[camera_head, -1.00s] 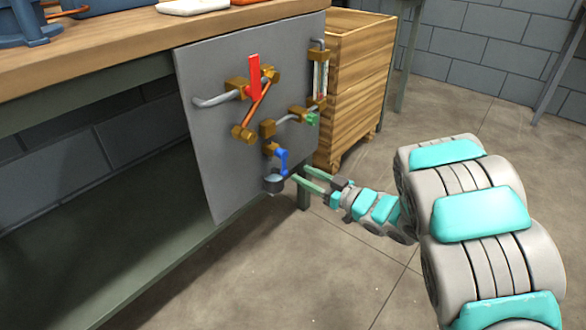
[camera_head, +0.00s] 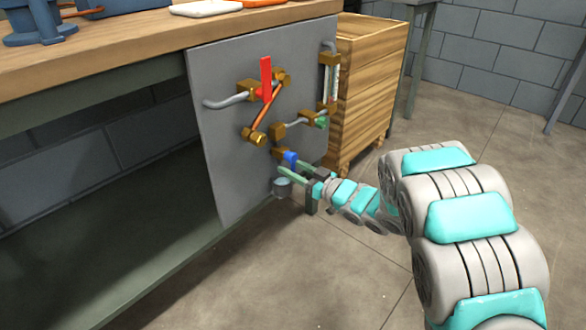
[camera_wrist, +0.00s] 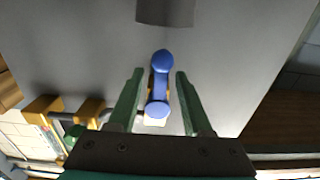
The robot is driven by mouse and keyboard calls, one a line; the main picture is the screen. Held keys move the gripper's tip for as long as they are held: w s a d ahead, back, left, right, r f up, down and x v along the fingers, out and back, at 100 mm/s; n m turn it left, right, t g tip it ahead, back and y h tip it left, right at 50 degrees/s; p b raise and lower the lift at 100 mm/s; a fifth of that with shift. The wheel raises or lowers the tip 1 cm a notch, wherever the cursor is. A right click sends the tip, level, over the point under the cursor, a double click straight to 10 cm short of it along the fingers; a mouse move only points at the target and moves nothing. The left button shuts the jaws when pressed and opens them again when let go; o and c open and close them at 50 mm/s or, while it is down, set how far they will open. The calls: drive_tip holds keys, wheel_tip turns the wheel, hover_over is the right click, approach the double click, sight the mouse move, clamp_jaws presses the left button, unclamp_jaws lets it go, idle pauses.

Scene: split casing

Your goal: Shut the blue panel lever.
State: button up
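The blue panel lever (camera_head: 290,156) sits on a brass valve body low on the grey panel (camera_head: 225,120). In the wrist view the blue lever (camera_wrist: 160,82) lies lengthwise between the two green fingers of my gripper (camera_wrist: 159,72), its rounded far end pointing to the grey cup. There is a gap on both sides, so my gripper is open and does not grip it. In the head view my gripper (camera_head: 289,167) is at the lever and a finger hides its lower part. The grey cup (camera_head: 282,188) is just below; it also shows in the wrist view (camera_wrist: 165,11).
A red lever (camera_head: 265,78) and an orange bar (camera_head: 268,108) sit higher on the panel. A green-handled valve (camera_head: 320,122) and a gauge tube (camera_head: 332,82) are to the right. A wooden crate (camera_head: 372,85) stands beside the panel. Floor in front is clear.

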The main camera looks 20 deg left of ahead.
clamp_jaws()
idle(1.3)
